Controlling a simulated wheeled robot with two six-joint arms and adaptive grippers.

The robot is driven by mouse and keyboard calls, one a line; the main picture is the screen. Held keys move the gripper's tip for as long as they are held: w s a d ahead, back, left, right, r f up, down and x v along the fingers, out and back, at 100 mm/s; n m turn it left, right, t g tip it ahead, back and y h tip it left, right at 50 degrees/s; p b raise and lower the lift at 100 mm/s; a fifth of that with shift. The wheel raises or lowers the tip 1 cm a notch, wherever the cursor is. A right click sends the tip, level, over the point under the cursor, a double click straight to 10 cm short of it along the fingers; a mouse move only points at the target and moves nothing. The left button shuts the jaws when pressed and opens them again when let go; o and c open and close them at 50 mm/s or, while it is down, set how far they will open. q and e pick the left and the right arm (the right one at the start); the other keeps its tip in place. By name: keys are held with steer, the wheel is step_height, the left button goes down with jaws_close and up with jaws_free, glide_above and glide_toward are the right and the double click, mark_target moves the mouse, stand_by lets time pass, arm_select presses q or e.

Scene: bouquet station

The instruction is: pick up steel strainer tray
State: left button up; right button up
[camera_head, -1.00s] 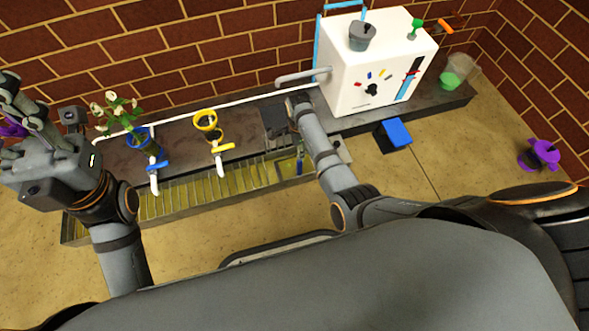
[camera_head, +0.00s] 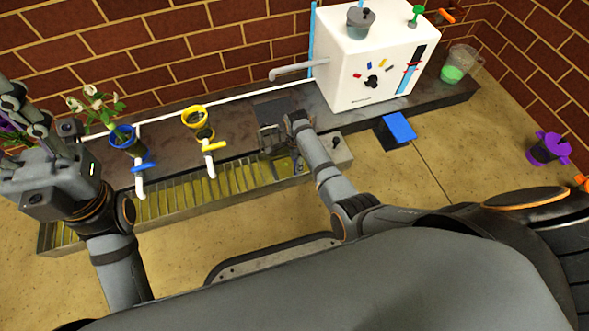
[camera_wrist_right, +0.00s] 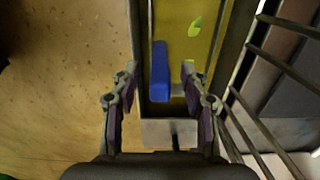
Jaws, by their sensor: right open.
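A long metal tray (camera_head: 55,237) with slats across a yellowish bottom runs along the front of the counter in the head view; I take it for the steel strainer tray. My right gripper (camera_head: 272,140) is over its right end, partly blended with the dark parts there. In the right wrist view my right gripper (camera_wrist_right: 160,72) is open and empty, its fingers spread above a yellow-bottomed channel with a blue piece (camera_wrist_right: 160,72) between them. Thin metal bars (camera_wrist_right: 262,128) lie right of the fingers. My left gripper (camera_head: 15,105) is raised at the left edge, partly cut off.
A white machine (camera_head: 345,85) with a grey spout (camera_head: 292,70) stands right of my right gripper. Blue (camera_head: 122,137) and yellow (camera_head: 194,117) ring holders with taps stand behind the tray. A blue pedal (camera_head: 398,127) and purple pot (camera_head: 545,150) are at right.

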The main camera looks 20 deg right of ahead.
jaws_close()
steer(key=shift+r, duration=0.1)
